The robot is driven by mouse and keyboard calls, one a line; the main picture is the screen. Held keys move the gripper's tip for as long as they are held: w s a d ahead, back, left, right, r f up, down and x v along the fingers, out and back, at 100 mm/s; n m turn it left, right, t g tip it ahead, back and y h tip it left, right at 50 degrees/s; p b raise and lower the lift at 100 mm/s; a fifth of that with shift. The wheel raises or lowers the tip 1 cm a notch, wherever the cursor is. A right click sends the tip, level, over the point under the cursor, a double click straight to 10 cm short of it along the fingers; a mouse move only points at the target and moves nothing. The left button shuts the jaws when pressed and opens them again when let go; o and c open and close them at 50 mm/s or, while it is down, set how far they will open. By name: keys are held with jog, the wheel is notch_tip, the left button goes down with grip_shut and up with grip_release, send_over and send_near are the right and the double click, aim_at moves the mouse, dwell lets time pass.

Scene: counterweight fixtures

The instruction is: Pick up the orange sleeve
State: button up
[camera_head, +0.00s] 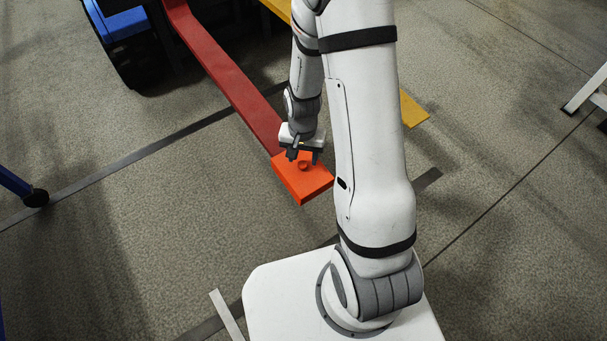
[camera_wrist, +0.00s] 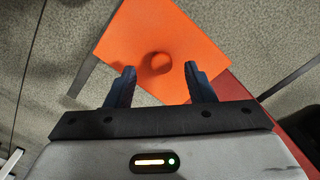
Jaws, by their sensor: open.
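A small round orange piece, which looks like the orange sleeve (camera_head: 303,166), stands on a flat orange square plate (camera_head: 306,187) at the end of a red beam. In the wrist view the sleeve (camera_wrist: 159,63) shows as a short round stub near the middle of the plate (camera_wrist: 190,40). My gripper (camera_head: 303,156) is over the plate, its fingers pointing down towards it. In the wrist view my gripper (camera_wrist: 159,72) is open, with one dark finger on each side of the sleeve's line and clear gaps. I cannot tell the exact height gap.
The red beam (camera_head: 235,80) runs from the plate up and left. A blue part (camera_head: 121,24) is at the top left, a yellow plate (camera_head: 412,110) lies right of my arm, and a white frame (camera_head: 586,92) stands at the right edge. Floor left of the plate is open.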

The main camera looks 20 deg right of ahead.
aim_at(302, 164)
jog(key=shift+w+f+b, duration=0.15)
jog(key=shift+f+b, duration=0.15)
jog(key=shift+f, duration=1.25)
jog(key=shift+c, duration=0.3)
grip_shut()
